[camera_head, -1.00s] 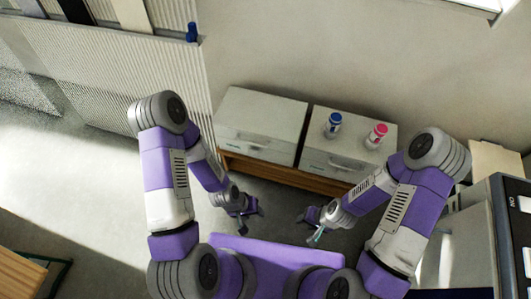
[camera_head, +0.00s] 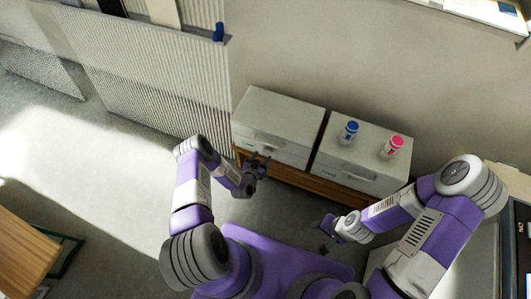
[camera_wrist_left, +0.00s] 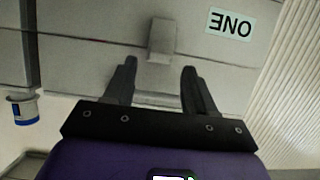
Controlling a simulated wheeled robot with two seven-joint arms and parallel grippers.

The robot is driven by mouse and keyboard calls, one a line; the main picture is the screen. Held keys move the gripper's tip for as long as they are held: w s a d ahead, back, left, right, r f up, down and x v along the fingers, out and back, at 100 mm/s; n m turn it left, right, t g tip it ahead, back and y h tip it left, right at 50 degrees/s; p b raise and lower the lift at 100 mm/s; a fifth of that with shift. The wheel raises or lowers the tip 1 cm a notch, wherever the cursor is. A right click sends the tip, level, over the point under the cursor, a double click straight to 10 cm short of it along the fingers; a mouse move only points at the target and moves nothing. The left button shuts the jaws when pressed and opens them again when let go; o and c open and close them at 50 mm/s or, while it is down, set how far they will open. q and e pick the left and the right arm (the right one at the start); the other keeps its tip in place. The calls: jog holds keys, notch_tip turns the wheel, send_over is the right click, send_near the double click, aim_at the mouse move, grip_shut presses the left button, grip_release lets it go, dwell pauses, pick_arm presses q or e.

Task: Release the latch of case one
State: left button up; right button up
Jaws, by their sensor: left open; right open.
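Case one (camera_head: 283,107) is the left of two white cases. Its ONE label (camera_wrist_left: 230,24) shows upside down in the left wrist view. The latch (camera_wrist_left: 162,40) is a small pale tab on its front, across the dark lid seam. My left gripper (camera_head: 257,166) is at the front of case one. In the left wrist view its fingers (camera_wrist_left: 159,68) are open, one on each side of the latch's lower end in the picture, with no contact visible. My right gripper (camera_head: 328,228) is open and empty, low in front of the right case.
The right case (camera_head: 362,150) carries a blue-capped bottle (camera_head: 348,133) and a pink-capped bottle (camera_head: 391,147). Both cases stand on a wooden table (camera_head: 305,180), with a narrow gap between them. A ribbed panel (camera_head: 160,85) stands to the left.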

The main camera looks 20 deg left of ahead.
aim_at(265, 154)
pick_arm(q)
jog(key=b+x, duration=0.1)
jog(key=x, duration=0.3)
jog(key=shift+f+b, duration=0.2)
jog(key=shift+b, duration=0.1)
jog(key=shift+w, duration=0.55)
jog(key=c, duration=0.9)
jog(key=shift+s+f+t, duration=0.5)
jog(key=shift+f+t, duration=0.1)
jog(key=shift+t, duration=0.3)
jog(key=shift+s+f+t, duration=0.25)
jog(key=shift+f+t, duration=0.1)
jog(key=shift+t, duration=0.55)
jog(key=shift+s+f+t, duration=0.25)
jog(key=shift+f+t, duration=0.1)
jog(key=shift+t, duration=0.55)
